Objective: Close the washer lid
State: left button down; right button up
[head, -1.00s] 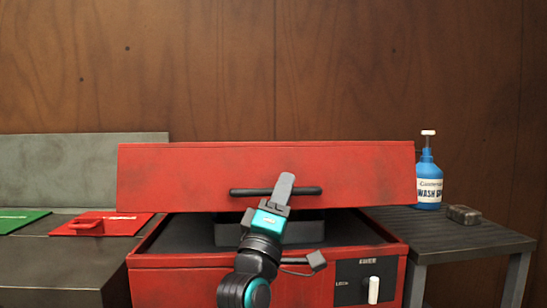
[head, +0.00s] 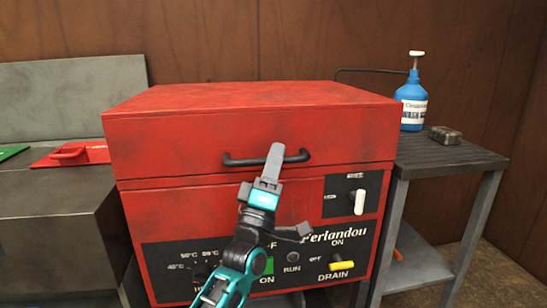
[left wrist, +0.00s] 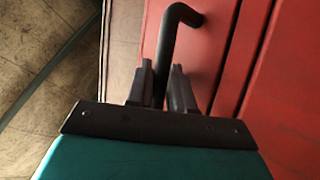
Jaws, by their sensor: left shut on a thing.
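The red washer's lid (head: 255,140) is down on its body (head: 265,210), with only a thin seam between them across the front. The lid's black bar handle (head: 232,161) runs across its front face. My left gripper (head: 273,160) is at the middle of this handle, its fingers hiding part of it. In the left wrist view the dark handle (left wrist: 172,45) passes between the two fingers of the gripper (left wrist: 163,88), which are shut on it. My right gripper is not in view.
A blue wash bottle (head: 412,100) and a small grey block (head: 445,134) stand on the side table (head: 450,157) at right. A grey bench (head: 55,205) at left bears a red handled plate (head: 75,154). Knobs, such as a yellow one (head: 342,265), sit on the washer's front.

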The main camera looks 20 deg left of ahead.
pick_arm(q)
jog(key=shift+d+f, duration=0.1)
jog(key=shift+f, duration=0.5)
jog(key=c, duration=1.4)
grip_release()
jog(key=o, duration=0.3)
jog(key=shift+r, duration=0.1)
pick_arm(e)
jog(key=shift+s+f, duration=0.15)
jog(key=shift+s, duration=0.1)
pick_arm(q)
jog(key=p+v, duration=0.1)
jog(key=v, duration=1.2)
jog(key=shift+r, duration=0.15)
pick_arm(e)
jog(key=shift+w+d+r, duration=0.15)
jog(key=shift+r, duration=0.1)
